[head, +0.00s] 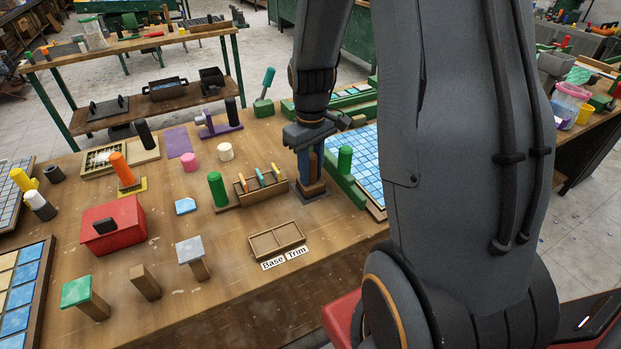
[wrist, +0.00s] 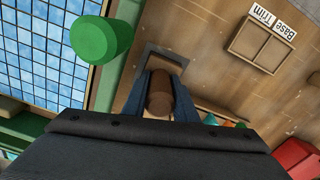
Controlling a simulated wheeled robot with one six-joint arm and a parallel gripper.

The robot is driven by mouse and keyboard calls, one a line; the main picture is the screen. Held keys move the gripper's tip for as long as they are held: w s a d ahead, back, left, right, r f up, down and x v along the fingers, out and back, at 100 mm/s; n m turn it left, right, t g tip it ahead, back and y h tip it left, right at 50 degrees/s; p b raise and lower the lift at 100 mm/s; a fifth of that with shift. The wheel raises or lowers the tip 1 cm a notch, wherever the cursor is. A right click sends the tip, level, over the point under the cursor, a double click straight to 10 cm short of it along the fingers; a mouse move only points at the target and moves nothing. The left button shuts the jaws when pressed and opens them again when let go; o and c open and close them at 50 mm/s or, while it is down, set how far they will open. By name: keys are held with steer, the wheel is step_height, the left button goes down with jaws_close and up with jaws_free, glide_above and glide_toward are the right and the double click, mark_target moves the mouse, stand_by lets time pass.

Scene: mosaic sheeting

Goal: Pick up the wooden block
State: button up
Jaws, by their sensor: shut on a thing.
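My gripper (head: 311,172) points down at the back right of the workbench, beside the green-edged board. Its blue fingers are shut on a brown wooden block (head: 312,188). In the wrist view the block (wrist: 159,94) shows as a rounded brown piece between the two fingers (wrist: 159,97). A dark grey square base (wrist: 152,56) lies under or just beyond it; I cannot tell whether the block touches it. The fingers hide the block's sides.
A small wooden rack (head: 244,195) with coloured tools and a green cylinder (head: 217,189) stand left of my gripper. Another green cylinder (head: 345,160) is close on the right, by a blue tiled panel (head: 350,146). An empty divided tray (head: 277,239) lies in front; a red box (head: 113,225) is further left.

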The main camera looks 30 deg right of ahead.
mark_target(311, 154)
step_height(311, 154, up, 10)
steer(key=shift+f+b, duration=0.15)
steer(key=shift+b, duration=0.95)
steer(key=shift+r, duration=0.2)
steer(key=shift+o, duration=0.9)
steer(key=shift+c, duration=0.3)
